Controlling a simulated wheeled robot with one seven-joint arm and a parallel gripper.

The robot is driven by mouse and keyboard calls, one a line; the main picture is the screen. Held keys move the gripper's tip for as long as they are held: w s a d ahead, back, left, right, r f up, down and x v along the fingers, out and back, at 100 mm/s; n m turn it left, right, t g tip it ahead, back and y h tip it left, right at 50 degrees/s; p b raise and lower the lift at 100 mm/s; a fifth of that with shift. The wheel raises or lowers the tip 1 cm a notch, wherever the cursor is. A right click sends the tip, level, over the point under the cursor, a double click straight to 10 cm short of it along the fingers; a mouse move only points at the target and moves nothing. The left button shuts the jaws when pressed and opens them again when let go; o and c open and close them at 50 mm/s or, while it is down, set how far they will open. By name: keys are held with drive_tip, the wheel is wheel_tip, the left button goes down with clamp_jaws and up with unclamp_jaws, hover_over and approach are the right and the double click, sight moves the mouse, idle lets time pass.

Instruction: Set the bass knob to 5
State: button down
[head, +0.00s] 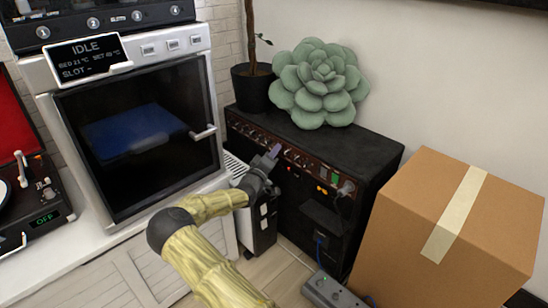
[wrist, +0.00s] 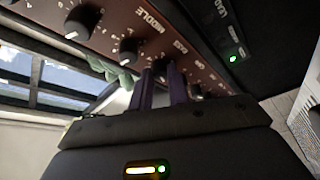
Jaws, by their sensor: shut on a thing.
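The black amplifier (head: 350,165) stands against the wall with a dark red control panel along its upper front. In the wrist view the panel (wrist: 180,20) shows a row of black knobs with white scale marks and a MIDDLE label. The bass knob (wrist: 160,68) sits beside a partly readable BASS label. My gripper (head: 272,152) is at the panel. Its two purple fingers, also in the wrist view (wrist: 160,88), are closed around the bass knob. The fingers cover most of this knob, so its pointer and setting cannot be read.
A green succulent-shaped cushion (head: 318,85) and a dark plant pot (head: 254,88) are on top of the amplifier. A cardboard box (head: 470,225) stands to the right. A 3D printer (head: 140,130) is to the left. A power strip (head: 330,292) lies on the floor.

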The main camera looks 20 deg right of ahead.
drive_tip(key=shift+f+m+h+b, duration=0.2)
drive_tip(key=shift+m+h+b, duration=0.35)
drive_tip(key=shift+m, duration=1.15)
drive_tip(key=c, duration=1.3)
unclamp_jaws()
drive_tip(key=shift+w, duration=0.1)
drive_tip(key=shift+c, duration=0.2)
drive_tip(key=shift+a, duration=0.15)
drive_tip(key=p+v, duration=0.6)
drive_tip(key=v, duration=1.1)
drive_tip(key=shift+a+p, duration=0.2)
drive_tip(key=shift+p, duration=0.15)
